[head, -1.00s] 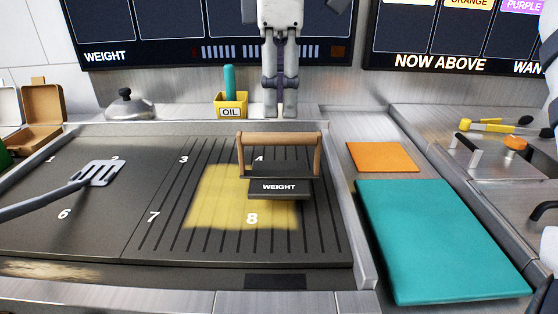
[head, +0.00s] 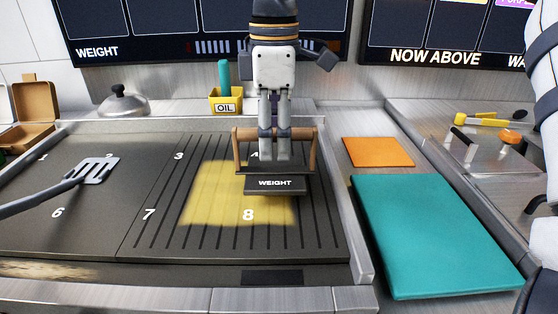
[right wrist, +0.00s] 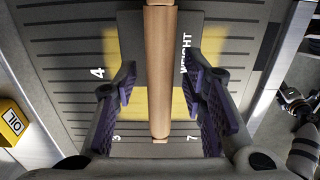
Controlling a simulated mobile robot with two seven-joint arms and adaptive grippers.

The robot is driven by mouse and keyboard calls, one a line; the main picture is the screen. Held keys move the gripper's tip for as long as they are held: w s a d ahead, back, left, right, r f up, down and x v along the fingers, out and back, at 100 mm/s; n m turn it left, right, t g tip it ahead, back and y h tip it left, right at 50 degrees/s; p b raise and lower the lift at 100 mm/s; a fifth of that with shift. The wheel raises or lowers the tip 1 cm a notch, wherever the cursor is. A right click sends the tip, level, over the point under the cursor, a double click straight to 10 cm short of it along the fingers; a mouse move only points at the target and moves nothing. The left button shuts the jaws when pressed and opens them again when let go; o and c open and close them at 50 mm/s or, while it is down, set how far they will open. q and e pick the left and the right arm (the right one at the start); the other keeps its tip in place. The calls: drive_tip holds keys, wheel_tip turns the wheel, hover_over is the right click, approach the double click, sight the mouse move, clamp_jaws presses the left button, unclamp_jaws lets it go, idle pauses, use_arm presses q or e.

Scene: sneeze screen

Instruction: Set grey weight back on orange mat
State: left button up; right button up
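The grey weight (head: 275,184) is a dark plate marked WEIGHT with a wooden bar handle. It rests on the ribbed griddle, partly over the yellow lit patch by number 8. My right gripper (head: 274,157) points down at the handle. In the right wrist view its fingers (right wrist: 160,82) are open, one on each side of the wooden handle (right wrist: 160,50), with gaps to both. The orange mat (head: 379,152) lies flat and empty on the steel counter to the right of the griddle. My left gripper is not in view.
A teal board (head: 435,238) lies in front of the orange mat. A spatula (head: 93,170) lies over the griddle's left part. A yellow OIL holder (head: 226,103) and a metal dome (head: 123,103) stand behind the griddle. A raised steel rim (head: 352,225) separates griddle and counter.

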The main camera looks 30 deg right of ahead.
clamp_jaws()
drive_tip(key=shift+r, duration=2.6)
